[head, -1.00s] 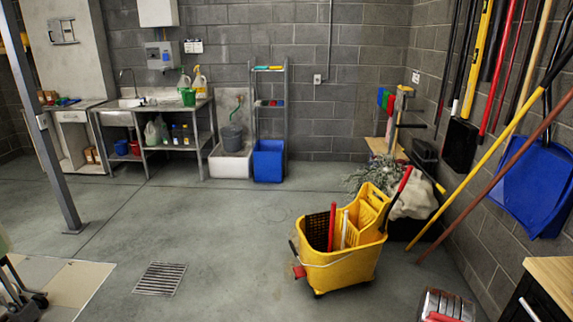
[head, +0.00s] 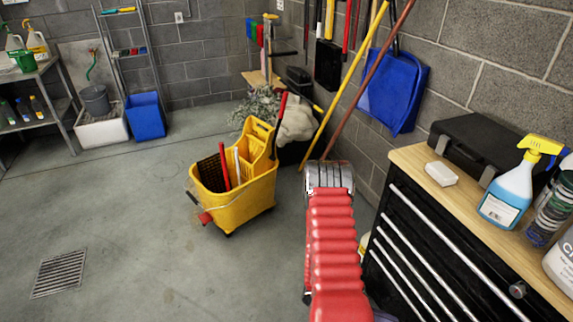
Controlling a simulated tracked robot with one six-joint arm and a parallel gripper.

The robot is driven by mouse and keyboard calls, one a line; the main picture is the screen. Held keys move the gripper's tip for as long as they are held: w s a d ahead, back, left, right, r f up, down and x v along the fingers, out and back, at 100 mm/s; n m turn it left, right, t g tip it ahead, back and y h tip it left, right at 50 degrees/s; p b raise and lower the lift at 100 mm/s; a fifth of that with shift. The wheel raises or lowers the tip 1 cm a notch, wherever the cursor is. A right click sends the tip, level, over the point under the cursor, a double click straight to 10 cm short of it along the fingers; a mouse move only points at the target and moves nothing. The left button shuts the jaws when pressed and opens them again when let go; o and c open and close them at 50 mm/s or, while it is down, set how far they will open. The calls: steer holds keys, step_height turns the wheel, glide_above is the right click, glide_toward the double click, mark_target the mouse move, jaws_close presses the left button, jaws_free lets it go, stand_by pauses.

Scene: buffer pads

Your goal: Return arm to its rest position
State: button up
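My gripper is not in view in the head view. No fingers can be made out, and whether it is open or shut is hidden. What it may hold cannot be seen. No buffer pads can be made out either.
A yellow mop bucket (head: 259,194) stands on the floor left of the middle. A black drawer cabinet (head: 424,254) with a wooden top fills the lower right, bearing a blue spray bottle (head: 508,194) and a black case (head: 480,143). Clear floor lies around the drain (head: 59,273).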

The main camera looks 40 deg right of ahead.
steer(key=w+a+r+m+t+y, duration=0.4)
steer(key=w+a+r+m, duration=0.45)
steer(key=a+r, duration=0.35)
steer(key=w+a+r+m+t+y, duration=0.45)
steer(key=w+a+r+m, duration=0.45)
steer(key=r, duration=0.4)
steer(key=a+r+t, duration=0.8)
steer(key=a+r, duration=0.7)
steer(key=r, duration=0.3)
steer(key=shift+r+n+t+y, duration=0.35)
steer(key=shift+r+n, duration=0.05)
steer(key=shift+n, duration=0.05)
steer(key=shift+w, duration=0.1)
